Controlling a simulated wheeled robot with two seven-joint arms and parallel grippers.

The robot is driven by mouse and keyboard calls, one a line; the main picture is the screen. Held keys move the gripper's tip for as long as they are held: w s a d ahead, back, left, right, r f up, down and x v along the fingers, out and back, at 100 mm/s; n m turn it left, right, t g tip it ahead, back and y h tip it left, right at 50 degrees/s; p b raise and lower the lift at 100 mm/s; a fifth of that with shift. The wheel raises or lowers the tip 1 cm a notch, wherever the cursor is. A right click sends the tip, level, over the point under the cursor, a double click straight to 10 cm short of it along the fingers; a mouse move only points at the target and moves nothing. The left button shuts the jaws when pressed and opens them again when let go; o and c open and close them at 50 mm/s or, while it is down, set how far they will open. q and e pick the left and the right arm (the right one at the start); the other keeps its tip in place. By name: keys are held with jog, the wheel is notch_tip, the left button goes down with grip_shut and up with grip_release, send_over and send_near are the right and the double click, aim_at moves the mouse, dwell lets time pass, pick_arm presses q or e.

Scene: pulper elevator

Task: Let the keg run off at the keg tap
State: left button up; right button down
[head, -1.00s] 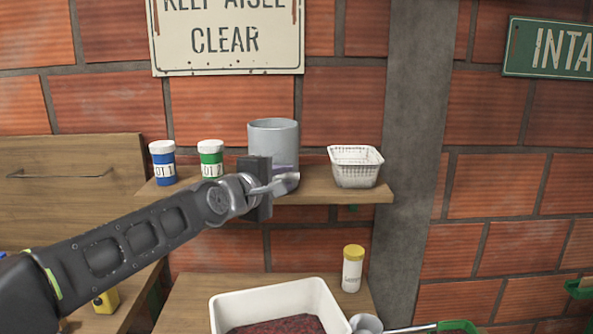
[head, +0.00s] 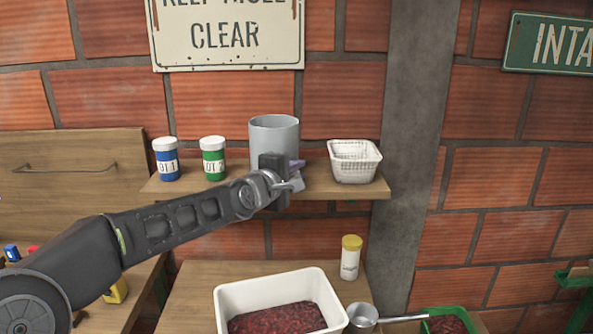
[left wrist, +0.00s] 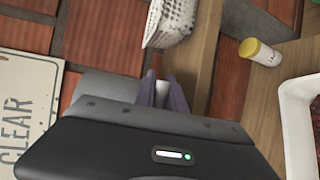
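A grey cylindrical vessel (head: 274,136), which I take to be the keg, stands upright on the wall shelf. My left gripper (head: 296,178) is in front of its lower right side in the head view and hides that part. No tap can be made out clearly. In the left wrist view the purple-grey fingers of my left gripper (left wrist: 162,92) are apart, with a small pale piece (left wrist: 162,92) between them. Whether they grip it is unclear. Part of the grey vessel (left wrist: 110,84) shows behind the gripper body. My right gripper is not in view.
On the shelf (head: 340,190) stand a blue jar (head: 166,160), a green jar (head: 213,158) and a white basket (head: 353,162). Below are a yellow-capped bottle (head: 350,260), a white tub (head: 270,288) of dark red stuff, a metal scoop (head: 363,317) and a green tray (head: 448,318).

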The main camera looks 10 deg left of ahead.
pick_arm(q)
grip_shut()
jog(key=shift+f, duration=0.1)
dwell(1.1)
jog(key=shift+b, duration=0.35)
jog(key=m+h+b, duration=0.1)
jog(key=b, duration=0.3)
jog(key=s+m+g+h+b, duration=0.1)
jog(key=h+b, duration=0.1)
jog(key=b, duration=0.3)
jog(key=s+m+g+h+b, duration=0.1)
jog(key=m+h+b, duration=0.1)
jog(key=b, duration=0.2)
jog(key=shift+d+b, duration=0.4)
jog(key=shift+s+d+m+g+h, duration=0.1)
jog(key=shift+s+m+g+h, duration=0.35)
jog(key=shift+m+g+h, duration=0.45)
